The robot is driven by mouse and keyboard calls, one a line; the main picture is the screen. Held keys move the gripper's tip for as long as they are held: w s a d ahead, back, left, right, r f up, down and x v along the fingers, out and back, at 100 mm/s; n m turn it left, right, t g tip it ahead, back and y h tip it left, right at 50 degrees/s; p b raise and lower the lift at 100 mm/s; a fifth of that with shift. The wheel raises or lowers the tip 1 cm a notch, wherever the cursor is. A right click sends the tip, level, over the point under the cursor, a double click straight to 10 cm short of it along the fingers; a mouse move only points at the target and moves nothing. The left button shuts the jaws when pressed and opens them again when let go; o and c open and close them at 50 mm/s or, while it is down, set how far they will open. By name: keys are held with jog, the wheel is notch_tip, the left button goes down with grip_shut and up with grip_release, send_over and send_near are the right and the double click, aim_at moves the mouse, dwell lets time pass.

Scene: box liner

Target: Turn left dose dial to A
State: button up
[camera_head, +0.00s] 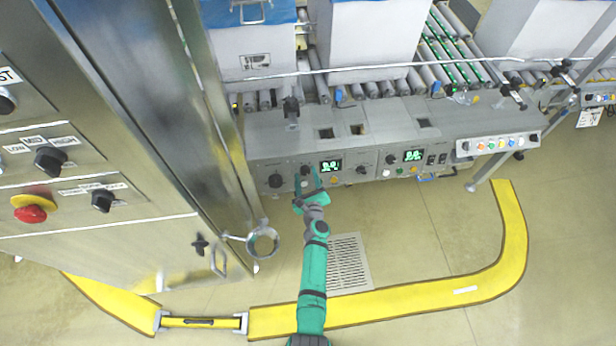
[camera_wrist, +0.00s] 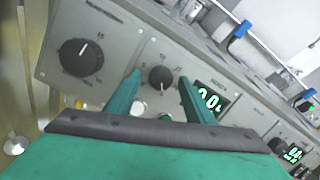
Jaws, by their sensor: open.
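The left panel on the grey conveyor front carries a large black dial (camera_head: 275,181) at its left end. This large dial also shows in the wrist view (camera_wrist: 82,58), its white pointer line up. A smaller black dial (camera_head: 305,170) sits right of it, beside a lit green display (camera_head: 331,166). Contact cannot be told. The labels are too small to read, so which one is the dose dial is unclear.
A second panel with its own display (camera_head: 413,155) lies to the right. A steel cabinet (camera_head: 110,200) with knobs and a red emergency button (camera_head: 30,213) stands close on the left. A white button (camera_wrist: 138,107) sits below the smaller dial. Yellow floor marking (camera_head: 400,309) curves around the front.

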jog(key=v, duration=1.1)
jog(key=shift+w+f, duration=0.1)
jog(key=s+d+r+n+g+h, duration=0.1)
jog(key=s+d+r+n+h, duration=0.1)
jog(key=s+n, duration=0.8)
jog(key=s+d+r+n+h, duration=0.15)
jog(key=s+n, duration=0.25)
jog(key=s, duration=1.1)
jog(key=s+r+n, duration=0.7)
jog(key=r, duration=0.3)
jog(key=s+r+n+t, duration=0.1)
jog(key=s+r+n, duration=0.6)
jog(key=r, duration=0.3)
jog(key=shift+s+r+n, duration=0.15)
jog(key=shift+r+n, duration=0.15)
jog(key=shift+n, duration=0.1)
